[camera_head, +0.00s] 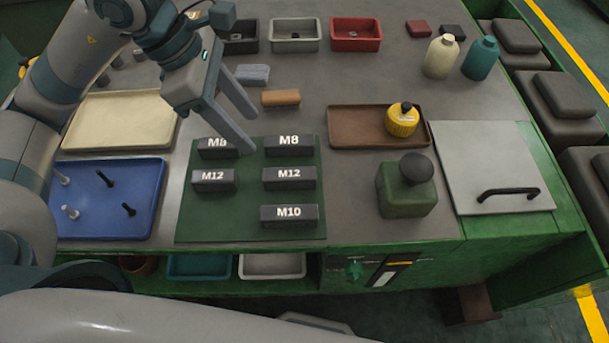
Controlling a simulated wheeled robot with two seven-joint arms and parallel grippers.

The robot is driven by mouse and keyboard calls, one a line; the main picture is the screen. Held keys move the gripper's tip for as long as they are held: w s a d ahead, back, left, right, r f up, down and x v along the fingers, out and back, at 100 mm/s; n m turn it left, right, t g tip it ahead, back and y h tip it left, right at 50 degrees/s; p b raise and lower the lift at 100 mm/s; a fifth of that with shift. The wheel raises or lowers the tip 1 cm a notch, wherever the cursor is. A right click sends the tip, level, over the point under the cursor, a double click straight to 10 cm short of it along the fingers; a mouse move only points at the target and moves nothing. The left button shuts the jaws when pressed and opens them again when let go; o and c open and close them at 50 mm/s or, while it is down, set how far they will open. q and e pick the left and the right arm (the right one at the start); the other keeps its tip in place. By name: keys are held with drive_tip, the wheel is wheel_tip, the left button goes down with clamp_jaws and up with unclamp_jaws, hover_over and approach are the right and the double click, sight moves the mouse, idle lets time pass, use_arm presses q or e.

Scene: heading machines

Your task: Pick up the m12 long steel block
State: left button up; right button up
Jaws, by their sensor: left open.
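Dark grey steel blocks lie on a green mat (245,228). Two are marked M12: the left M12 block (214,186) and the right M12 block (289,184), which looks slightly longer. The M6 block (213,154) and M8 block (289,152) lie behind them, and the M10 block (289,221) lies in front of the right one. My left gripper (251,133) is open and empty, fingers pointing down to the right. It appears above the gap between the M6 and M8 blocks, with one fingertip partly overlapping the M6 block's right end. My right gripper is not in view.
A blue tray (93,225) with bolts and a cream tray (118,118) lie left. A brown tray (355,118) holds a yellow bottle (403,122). Bins, including a red one (356,42), line the back.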

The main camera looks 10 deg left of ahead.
use_arm(q)
drive_tip(key=shift+w+r, duration=0.1)
drive_tip(key=shift+w, duration=0.05)
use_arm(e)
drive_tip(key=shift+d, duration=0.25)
use_arm(q)
drive_tip(key=shift+d, duration=0.1)
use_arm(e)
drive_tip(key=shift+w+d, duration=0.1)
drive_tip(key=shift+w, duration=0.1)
use_arm(q)
drive_tip(key=p, duration=0.4)
hover_over(289, 172)
drive_tip(key=a, duration=0.2)
drive_tip(key=f, duration=1)
drive_tip(key=shift+s+f, duration=0.25)
drive_tip(key=shift+s, duration=0.1)
drive_tip(key=shift+f, duration=0.4)
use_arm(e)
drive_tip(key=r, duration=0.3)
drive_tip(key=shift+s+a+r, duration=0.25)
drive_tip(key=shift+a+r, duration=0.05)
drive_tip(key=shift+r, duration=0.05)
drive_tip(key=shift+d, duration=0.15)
